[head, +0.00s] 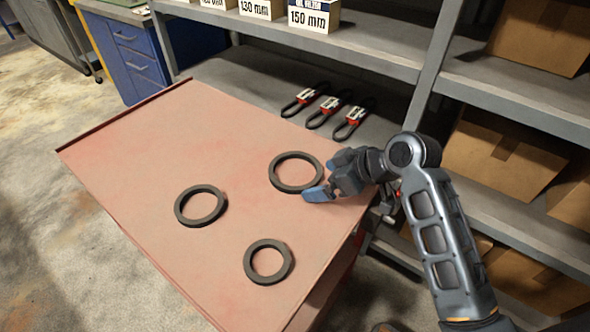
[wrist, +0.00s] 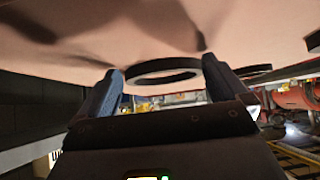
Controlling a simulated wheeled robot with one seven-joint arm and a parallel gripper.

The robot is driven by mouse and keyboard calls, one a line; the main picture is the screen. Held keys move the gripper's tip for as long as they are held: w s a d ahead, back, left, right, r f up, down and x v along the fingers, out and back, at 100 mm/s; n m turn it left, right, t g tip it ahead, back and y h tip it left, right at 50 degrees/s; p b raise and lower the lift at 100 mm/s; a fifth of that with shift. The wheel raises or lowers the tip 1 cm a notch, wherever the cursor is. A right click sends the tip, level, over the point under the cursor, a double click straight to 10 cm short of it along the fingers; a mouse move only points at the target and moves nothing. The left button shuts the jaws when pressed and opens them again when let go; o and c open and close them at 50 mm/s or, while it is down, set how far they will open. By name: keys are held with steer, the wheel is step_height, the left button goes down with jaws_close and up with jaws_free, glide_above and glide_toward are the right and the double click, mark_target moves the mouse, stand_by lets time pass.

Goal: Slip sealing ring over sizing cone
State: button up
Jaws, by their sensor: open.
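Three flat black sealing rings lie on the red tabletop. The upper-right ring (head: 272,172) looks the largest, one ring (head: 179,206) is to its left, and a smaller ring (head: 247,262) is nearest the front. My gripper (head: 328,177) is open at the right side of the upper-right ring, its blue fingers low over the table. In the wrist view a ring (wrist: 165,64) shows between the open fingers (wrist: 160,78); whether they touch it I cannot tell. Part of another ring (wrist: 252,70) shows to the right. I see no sizing cone in either view.
The red tabletop (head: 140,150) has a raised edge and is clear around the rings. Behind it, a grey shelf holds several packaged black belts (head: 318,112), with labelled boxes (head: 313,15) above. Cardboard boxes (head: 505,150) fill the right shelves. A blue cabinet (head: 135,55) stands behind left.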

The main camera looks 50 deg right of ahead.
steer(key=shift+f, duration=0.1)
steer(key=c, duration=0.8)
steer(key=shift+r, duration=0.3)
step_height(320, 180, up, 4)
steer(key=shift+f, duration=0.1)
steer(key=s+d+r, duration=0.2)
steer(key=s, duration=0.1)
steer(key=s+d+r, duration=0.2)
steer(key=s, duration=0.1)
steer(key=s+d+r, duration=0.2)
steer(key=s, duration=0.1)
steer(key=shift+s+d+r, duration=0.25)
steer(key=shift+s+r, duration=0.1)
steer(key=shift+r, duration=0.05)
steer(key=o, duration=0.4)
jaws_close()
